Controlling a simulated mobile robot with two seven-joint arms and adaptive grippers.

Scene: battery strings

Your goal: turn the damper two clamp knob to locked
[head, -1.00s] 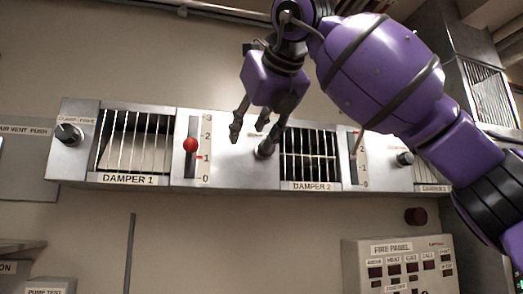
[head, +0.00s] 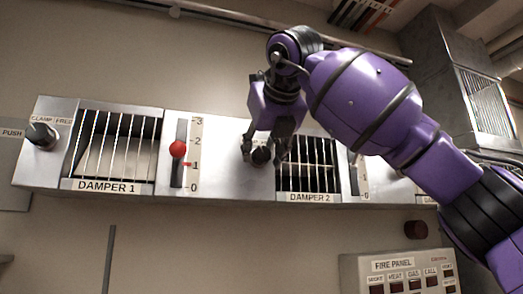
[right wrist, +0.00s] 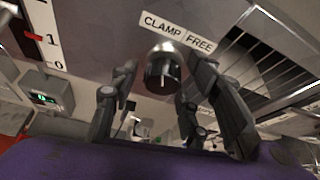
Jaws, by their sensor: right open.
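The damper two clamp knob (head: 261,156) is a dark round knob on the grey panel, left of the DAMPER 2 grille (head: 309,166). In the right wrist view the knob (right wrist: 163,68) shows below a CLAMP / FREE label (right wrist: 178,31). A pale mark is on its face; which word it is set to I cannot tell. My right gripper (head: 264,152) is open, its fingers on either side of the knob in the picture. In the right wrist view the fingers (right wrist: 162,75) stand apart with clear gaps beside the knob. My left gripper is not in view.
Left of the knob is a slider with a red ball (head: 178,148) on a 0 to 3 scale. Further left are the DAMPER 1 grille (head: 112,145) and its clamp knob (head: 42,135). A fire panel (head: 402,270) is mounted below right.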

